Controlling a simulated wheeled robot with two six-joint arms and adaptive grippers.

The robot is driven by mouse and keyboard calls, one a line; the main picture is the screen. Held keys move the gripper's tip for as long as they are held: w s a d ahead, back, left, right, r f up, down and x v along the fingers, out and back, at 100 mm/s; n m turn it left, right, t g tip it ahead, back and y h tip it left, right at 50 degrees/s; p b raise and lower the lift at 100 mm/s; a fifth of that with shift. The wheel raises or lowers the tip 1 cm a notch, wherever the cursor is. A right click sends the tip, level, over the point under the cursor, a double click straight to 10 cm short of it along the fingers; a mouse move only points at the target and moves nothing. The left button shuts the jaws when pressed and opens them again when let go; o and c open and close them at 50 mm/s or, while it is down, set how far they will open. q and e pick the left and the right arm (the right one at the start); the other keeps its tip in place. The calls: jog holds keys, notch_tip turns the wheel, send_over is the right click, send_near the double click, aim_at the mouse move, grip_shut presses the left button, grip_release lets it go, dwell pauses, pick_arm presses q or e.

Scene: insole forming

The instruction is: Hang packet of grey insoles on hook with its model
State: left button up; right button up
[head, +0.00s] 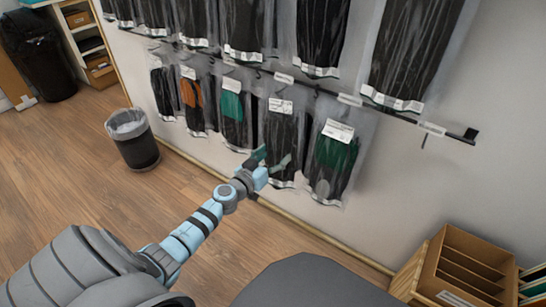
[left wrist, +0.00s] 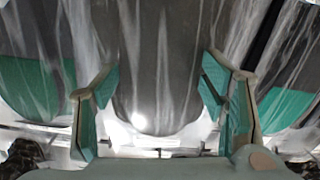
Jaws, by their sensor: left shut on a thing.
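A packet of grey insoles (head: 281,150) in clear wrap with a white label is upright in the lower row of packets in the head view. My left gripper (head: 271,160) is at its lower part, one finger to each side. In the left wrist view the rounded grey end of the packet (left wrist: 160,85) lies between the two pale green fingers of the gripper (left wrist: 157,95), which is shut on it. The packet's top is near the rail (head: 400,118); I cannot tell whether it sits on a hook. My right gripper is not in view.
A packet with green (head: 335,155) hangs close to the right, and another green one (head: 233,115) to the left. More dark packets (head: 412,50) hang above. A bin (head: 133,140) stands on the floor, and a wooden shelf unit (head: 465,265) is at lower right.

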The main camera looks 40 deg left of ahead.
pick_arm(q)
jog(key=shift+f, duration=0.1)
jog(key=o, duration=1.3)
